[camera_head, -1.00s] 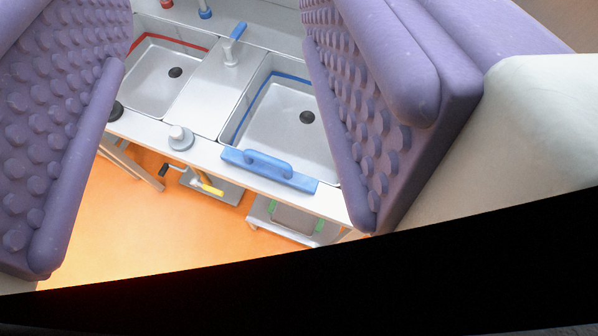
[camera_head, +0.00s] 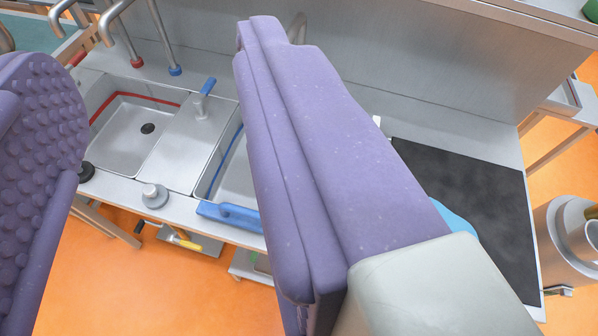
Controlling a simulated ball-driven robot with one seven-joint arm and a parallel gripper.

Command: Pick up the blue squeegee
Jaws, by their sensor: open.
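The blue squeegee (camera_head: 229,213) lies on the front edge of the counter before the blue-trimmed sink. Its left end and part of its handle show, and my right finger hides the rest. My gripper (camera_head: 165,175) is open, with its two purple padded fingers wide apart in the foreground. Nothing is between the fingers within reach, and the squeegee appears well beyond them, close to the right finger's edge in the picture.
A red-trimmed sink (camera_head: 130,125) and a blue-trimmed sink (camera_head: 228,180) are set in the counter. A grey knob-like object (camera_head: 154,195) stands on the front edge. A dark panel (camera_head: 470,195) and a metal pot (camera_head: 570,240) are at right.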

